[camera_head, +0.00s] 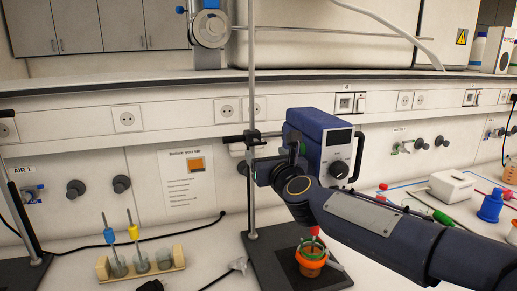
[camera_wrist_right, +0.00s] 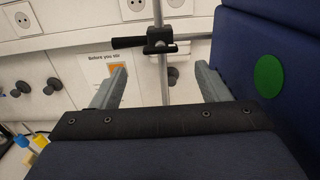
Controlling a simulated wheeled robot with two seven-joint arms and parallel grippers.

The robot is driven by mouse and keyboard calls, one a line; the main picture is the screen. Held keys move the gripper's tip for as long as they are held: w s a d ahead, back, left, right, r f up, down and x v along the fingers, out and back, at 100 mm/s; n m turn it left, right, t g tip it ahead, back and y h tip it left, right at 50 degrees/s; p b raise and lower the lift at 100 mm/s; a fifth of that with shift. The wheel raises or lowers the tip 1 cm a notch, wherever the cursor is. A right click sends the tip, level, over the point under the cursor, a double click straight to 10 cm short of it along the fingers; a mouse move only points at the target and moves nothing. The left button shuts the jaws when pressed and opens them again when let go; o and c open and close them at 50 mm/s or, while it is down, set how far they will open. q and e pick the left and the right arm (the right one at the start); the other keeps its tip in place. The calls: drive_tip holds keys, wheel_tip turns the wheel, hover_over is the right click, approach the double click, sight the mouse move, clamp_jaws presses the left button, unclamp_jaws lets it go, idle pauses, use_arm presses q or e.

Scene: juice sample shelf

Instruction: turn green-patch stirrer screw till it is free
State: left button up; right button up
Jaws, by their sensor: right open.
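The blue stirrer (camera_head: 318,132) with a white dial panel is mounted at the stand rod (camera_head: 251,60). Its green round patch (camera_wrist_right: 268,77) shows on the blue housing at the right of the wrist view. A black clamp (camera_wrist_right: 159,46) sits on the rod (camera_wrist_right: 164,88), and a dark screw handle (camera_wrist_right: 129,42) sticks out to its left. I cannot tell for sure whether this is the stirrer's screw. My right gripper (camera_head: 268,171) is beside the stirrer, partly hidden by my wrist. In the wrist view its fingers (camera_wrist_right: 161,70) are apart and empty, with the rod beyond them. My left gripper is not in view.
An orange-ringed beaker (camera_head: 311,259) stands on the dark stand base (camera_head: 262,246) below. A wooden rack (camera_head: 141,266) with glassware is at the left. A white box (camera_head: 452,187) and blue bottle (camera_head: 490,206) are at the right. The shelf edge (camera_head: 150,87) runs behind.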

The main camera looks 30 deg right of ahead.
sight(258, 145)
drive_tip(key=x, duration=0.7)
drive_tip(key=shift+w+d, duration=0.1)
drive_tip(key=shift+w, duration=0.1)
drive_tip(key=c, duration=1)
